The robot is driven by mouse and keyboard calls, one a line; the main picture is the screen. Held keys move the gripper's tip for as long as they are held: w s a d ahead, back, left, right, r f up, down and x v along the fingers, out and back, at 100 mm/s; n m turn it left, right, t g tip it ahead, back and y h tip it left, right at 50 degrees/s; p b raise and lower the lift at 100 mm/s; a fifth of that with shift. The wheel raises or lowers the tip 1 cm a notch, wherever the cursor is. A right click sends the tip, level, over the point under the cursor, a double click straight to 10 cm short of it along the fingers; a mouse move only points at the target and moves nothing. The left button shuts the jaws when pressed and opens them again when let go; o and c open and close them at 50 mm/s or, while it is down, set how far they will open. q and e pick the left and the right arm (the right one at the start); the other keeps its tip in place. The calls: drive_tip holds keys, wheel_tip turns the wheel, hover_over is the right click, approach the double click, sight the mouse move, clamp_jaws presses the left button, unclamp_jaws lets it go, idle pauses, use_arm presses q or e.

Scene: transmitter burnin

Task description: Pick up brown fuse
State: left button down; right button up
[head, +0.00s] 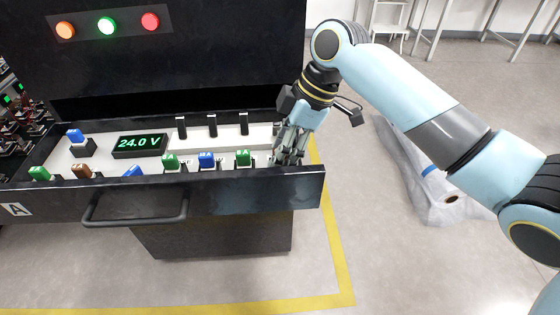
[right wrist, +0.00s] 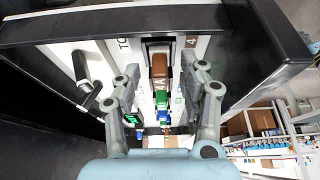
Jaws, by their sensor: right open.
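A brown fuse (right wrist: 160,66) with a letter on its face stands in a dark holder near the number 4 in the right wrist view. My right gripper (head: 289,150) points down at the right end of the open drawer and hides this fuse in the head view. Its fingers (right wrist: 162,78) are open, one on each side of the brown fuse; I cannot tell whether they touch it. Another brown fuse (head: 82,170) sits at the drawer's left front in the head view. My left gripper is not in view.
The open black drawer (head: 255,183) has a raised front wall and a handle (head: 135,220). Green (head: 243,157) and blue (head: 206,159) fuses stand in a row left of my gripper. Dark levers (head: 212,125) rise behind them. A 24.0 V display (head: 139,145) lies further left.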

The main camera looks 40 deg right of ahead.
clamp_jaws()
